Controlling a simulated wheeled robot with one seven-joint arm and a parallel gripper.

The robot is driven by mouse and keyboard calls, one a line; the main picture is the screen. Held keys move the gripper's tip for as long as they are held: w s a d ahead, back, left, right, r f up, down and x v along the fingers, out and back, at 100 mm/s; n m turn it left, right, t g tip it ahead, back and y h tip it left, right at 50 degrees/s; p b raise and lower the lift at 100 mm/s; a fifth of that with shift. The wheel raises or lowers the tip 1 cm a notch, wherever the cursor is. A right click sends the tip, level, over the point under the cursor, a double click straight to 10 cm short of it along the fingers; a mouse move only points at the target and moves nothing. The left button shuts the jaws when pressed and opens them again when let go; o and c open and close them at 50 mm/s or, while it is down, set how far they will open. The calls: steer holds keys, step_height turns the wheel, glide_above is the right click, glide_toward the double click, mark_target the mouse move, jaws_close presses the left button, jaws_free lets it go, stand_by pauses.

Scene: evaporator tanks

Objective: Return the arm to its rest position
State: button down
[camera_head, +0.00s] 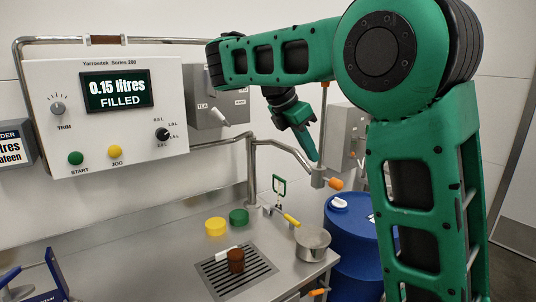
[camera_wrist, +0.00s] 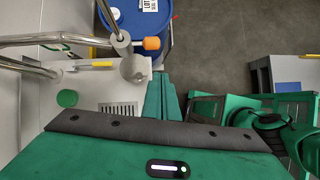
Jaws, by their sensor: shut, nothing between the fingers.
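My arm is green and raised, bent over at the right side of the head view. My gripper (camera_head: 314,157) points down and hangs in the air in front of the wall, near the bent steel pipe with an orange handle. Its fingers are together and hold nothing. In the wrist view the green fingers (camera_wrist: 161,97) show closed side by side above the grey edge of my wrist.
A control panel (camera_head: 118,110) reads "0.15 litres FILLED". On the steel bench are a brown cup (camera_head: 236,262) on a drain grate, yellow (camera_head: 215,228) and green (camera_head: 239,218) lids, and a steel pan (camera_head: 312,243). A blue drum (camera_head: 352,248) stands beside the bench.

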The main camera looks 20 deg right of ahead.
steer(key=s+d+f+m+y, duration=0.3)
steer(key=s+d+f+m, duration=0.7)
steer(key=s+d+m, duration=0.35)
steer(key=s+a+f+m+y, duration=0.1)
steer(key=s+a+f+m, duration=0.2)
steer(key=s+f+m, duration=0.2)
steer(key=s+a+f+m+y, duration=0.2)
steer(key=s+a+f+m, duration=0.2)
steer(key=s+m, duration=0.3)
steer(key=s+f, duration=0.1)
steer(key=s, duration=0.3)
steer(key=shift+s+a+f+y, duration=0.2)
steer(key=shift+a+f+y, duration=0.1)
steer(key=shift+f, duration=0.1)
steer(key=shift+w+g, duration=0.1)
steer(key=shift+g, duration=0.2)
steer(key=shift+w+f, duration=0.25)
steer(key=shift+w, duration=0.25)
